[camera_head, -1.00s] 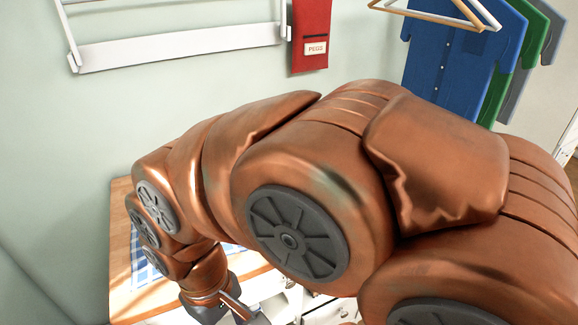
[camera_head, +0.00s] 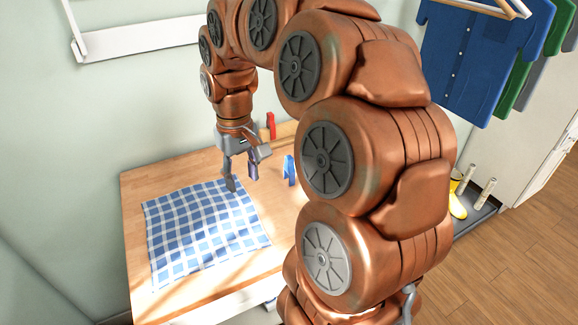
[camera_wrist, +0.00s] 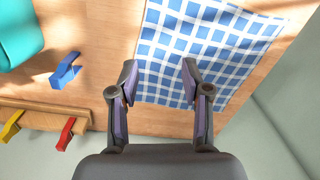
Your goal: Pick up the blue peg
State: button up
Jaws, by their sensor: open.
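The blue peg (camera_head: 289,170) stands on the wooden table (camera_head: 185,160), to the right of my gripper (camera_head: 242,181) in the head view. In the wrist view the blue peg (camera_wrist: 65,70) lies to the left of my gripper (camera_wrist: 159,78), clear of its fingers. My gripper is open and empty. It points down above the table, near the upper right edge of the blue checked cloth (camera_head: 205,230). The cloth also shows ahead of the fingers in the wrist view (camera_wrist: 205,50).
A red peg (camera_head: 271,125) sits on a wooden rail (camera_head: 286,130) along the wall side. The wrist view also shows a yellow peg (camera_wrist: 13,124) on the rail and a teal object (camera_wrist: 18,35). Shirts (camera_head: 480,50) hang at the upper right.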

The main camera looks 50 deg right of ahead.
jog(key=w+d+m, duration=0.1)
jog(key=w+d, duration=0.2)
jog(key=d, duration=0.5)
jog(key=m, duration=0.2)
send_over(289, 157)
jog(key=shift+w+f+p, duration=0.1)
jog(key=shift+w+p, duration=0.05)
jog(key=shift+p, duration=0.2)
jog(key=shift+d+f, duration=0.1)
jog(key=shift+d, duration=0.05)
jog(key=shift+f, duration=0.55)
jog(key=shift+s+f+p, duration=0.2)
jog(key=shift+f+p, duration=0.75)
jog(key=shift+f, duration=0.45)
jog(key=shift+f+p, duration=0.6)
jog(key=shift+f, duration=1.2)
jog(key=shift+c, duration=0.3)
grip_shut()
